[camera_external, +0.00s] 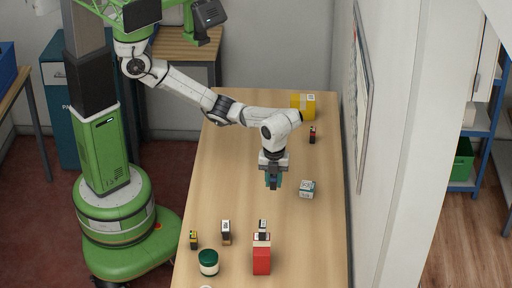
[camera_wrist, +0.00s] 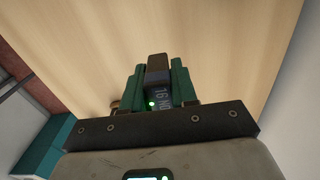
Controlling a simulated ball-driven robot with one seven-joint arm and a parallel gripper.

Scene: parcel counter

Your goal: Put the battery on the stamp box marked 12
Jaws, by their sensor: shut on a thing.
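My gripper (camera_external: 273,185) hangs above the middle of the counter, fingers down. In the wrist view its green fingers (camera_wrist: 158,78) are shut on a dark blue block (camera_wrist: 160,98) with a grey-brown end and pale lettering that seems to begin "16". I cannot tell for sure whether this block is the battery. Small blocks stand on the counter: a black-and-yellow one (camera_external: 193,240), a white-and-black one (camera_external: 226,232) and a dark one with red (camera_external: 312,135). Another white-and-black block (camera_external: 263,225) is at the red box (camera_external: 262,256). No mark 12 is readable.
A yellow box (camera_external: 303,106) stands at the far end. A green-and-white jar (camera_external: 208,262) stands near the front. The wall runs along the counter's right edge. The counter's middle left is clear.

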